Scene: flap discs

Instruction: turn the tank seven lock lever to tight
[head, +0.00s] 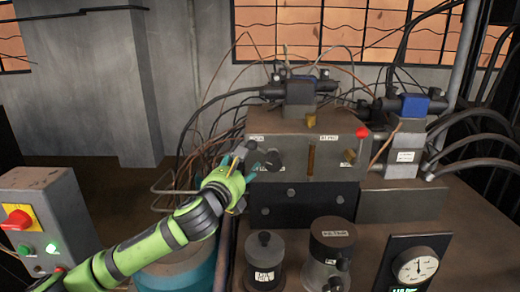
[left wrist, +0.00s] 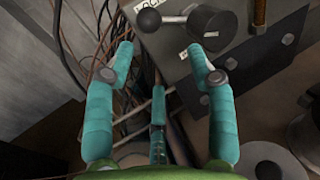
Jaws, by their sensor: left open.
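A dark lock lever (head: 272,160) with a round hub and a ball-ended arm is on the front left of the grey metal block (head: 325,133). Its arm points left and slightly up in the head view. In the left wrist view the lever's ball (left wrist: 150,20) and hub (left wrist: 212,27) show at the top, beside a partly hidden white label. My left gripper (head: 245,167) is open and empty, just left of and below the lever. In the left wrist view its teal fingers (left wrist: 160,50) are spread below the ball, with no clear contact. My right gripper is not in view.
The block also carries a brass-coloured handle (head: 311,158) and a red-ball lever (head: 360,134). Cables and bent pipes crowd the left side. Two dark cylinders (head: 333,245) and a gauge (head: 415,268) stand in front. A switch box (head: 45,215) is at the far left.

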